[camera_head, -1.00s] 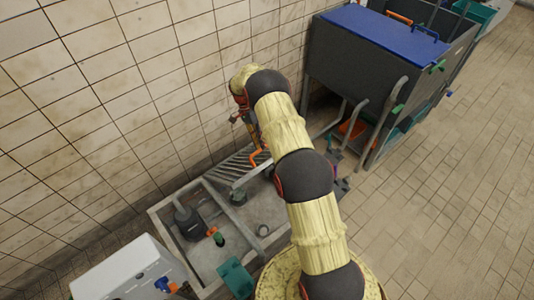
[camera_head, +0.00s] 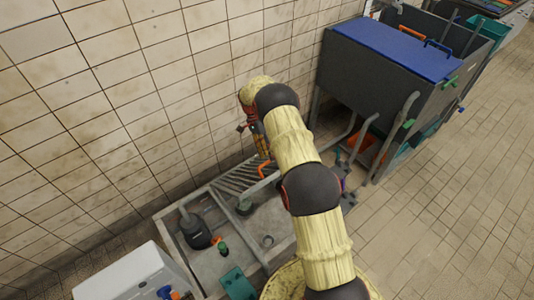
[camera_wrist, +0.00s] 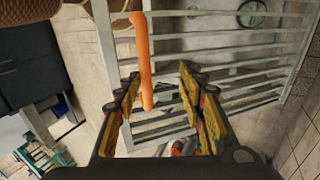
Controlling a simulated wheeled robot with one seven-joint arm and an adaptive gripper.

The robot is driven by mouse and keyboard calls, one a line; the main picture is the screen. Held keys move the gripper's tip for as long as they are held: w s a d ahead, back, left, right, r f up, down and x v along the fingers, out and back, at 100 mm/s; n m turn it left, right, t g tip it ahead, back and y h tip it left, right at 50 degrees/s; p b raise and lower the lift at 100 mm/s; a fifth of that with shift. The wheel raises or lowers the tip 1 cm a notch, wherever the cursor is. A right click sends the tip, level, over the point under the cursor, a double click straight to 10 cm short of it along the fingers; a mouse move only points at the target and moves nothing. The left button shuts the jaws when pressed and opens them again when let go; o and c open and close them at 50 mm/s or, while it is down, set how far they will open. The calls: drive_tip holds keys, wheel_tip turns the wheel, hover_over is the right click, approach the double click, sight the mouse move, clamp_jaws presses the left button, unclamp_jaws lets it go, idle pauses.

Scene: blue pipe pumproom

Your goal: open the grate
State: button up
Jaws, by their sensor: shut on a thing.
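The grate (camera_head: 236,180) is a grey slatted panel at the far end of the sunken basin, close to the tiled wall. In the wrist view its bars (camera_wrist: 235,72) fill the upper middle, with part of the basin showing through the gaps. An orange handle (camera_head: 262,168) stands at the grate. It also shows in the wrist view (camera_wrist: 143,55), with its lower end reaching between my fingers.
The basin (camera_head: 265,222) holds a black pump (camera_head: 196,232) and pipes. A dark tank with a blue lid (camera_head: 398,45) stands at the upper right. A white box (camera_head: 130,278) and a teal box (camera_head: 238,284) are at the near end. The tiled floor at right is clear.

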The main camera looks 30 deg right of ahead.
drive_tip(key=v, duration=1.2)
idle(0.3)
